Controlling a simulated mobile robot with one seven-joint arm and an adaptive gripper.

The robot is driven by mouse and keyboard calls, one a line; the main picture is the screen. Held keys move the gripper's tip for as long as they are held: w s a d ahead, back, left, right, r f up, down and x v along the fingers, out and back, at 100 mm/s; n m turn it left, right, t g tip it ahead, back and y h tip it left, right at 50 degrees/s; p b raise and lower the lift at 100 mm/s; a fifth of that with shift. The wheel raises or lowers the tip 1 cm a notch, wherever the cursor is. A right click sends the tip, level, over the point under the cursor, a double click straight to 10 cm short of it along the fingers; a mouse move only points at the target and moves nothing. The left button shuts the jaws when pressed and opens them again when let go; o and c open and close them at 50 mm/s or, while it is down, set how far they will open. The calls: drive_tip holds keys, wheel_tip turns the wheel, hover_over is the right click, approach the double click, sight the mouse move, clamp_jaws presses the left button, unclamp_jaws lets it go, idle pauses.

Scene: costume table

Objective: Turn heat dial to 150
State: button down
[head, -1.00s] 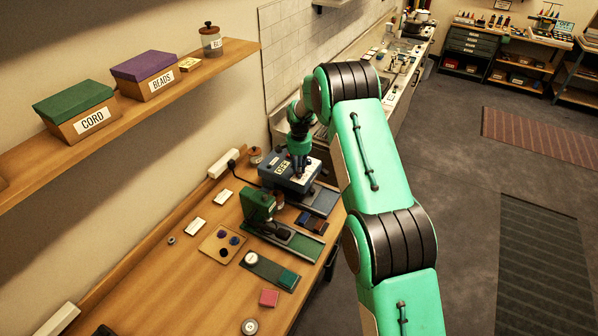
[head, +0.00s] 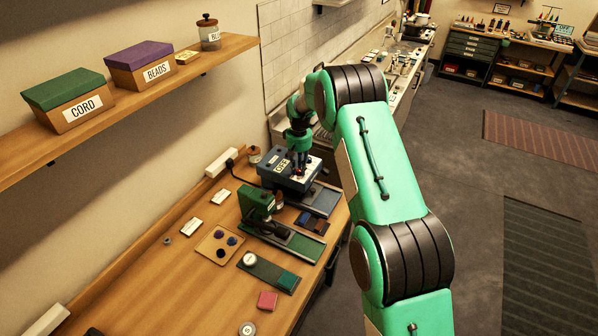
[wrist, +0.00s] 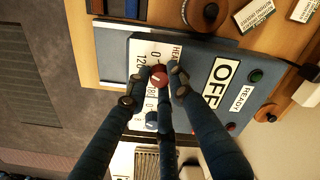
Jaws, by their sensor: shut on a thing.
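The heat press box (head: 277,178) is dark blue and stands at the far end of the wooden table. In the wrist view its face (wrist: 200,50) carries a white panel marked "HEA", with scale numbers such as 120 and 180 partly covered. The red heat dial (wrist: 158,76) sits on that panel. My gripper (wrist: 160,80) is shut on the red dial, with fingers on both sides of it. The dial's exact setting cannot be read. A blue knob (wrist: 152,121) lies below it, partly behind a finger. The display (wrist: 221,82) reads OFF. My gripper also shows in the head view (head: 299,170).
A green press (head: 258,204) stands just in front of the blue box. A green button (wrist: 256,75) and a red one (wrist: 231,126) sit near the display. A power strip (head: 221,161) lies along the wall. A shelf (head: 130,100) with boxes hangs above.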

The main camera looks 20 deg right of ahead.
sight(299, 170)
drive_tip(key=n+b, duration=0.1)
drive_tip(key=n, duration=0.3)
drive_tip(key=shift+n, duration=0.3)
drive_tip(key=n+b, duration=0.1)
drive_tip(key=n, duration=0.4)
idle(0.3)
drive_tip(key=c, duration=1.5)
unclamp_jaws()
drive_tip(key=shift+r, duration=0.15)
wheel_tip(299, 170, up, 12)
drive_tip(key=shift+f, duration=0.15)
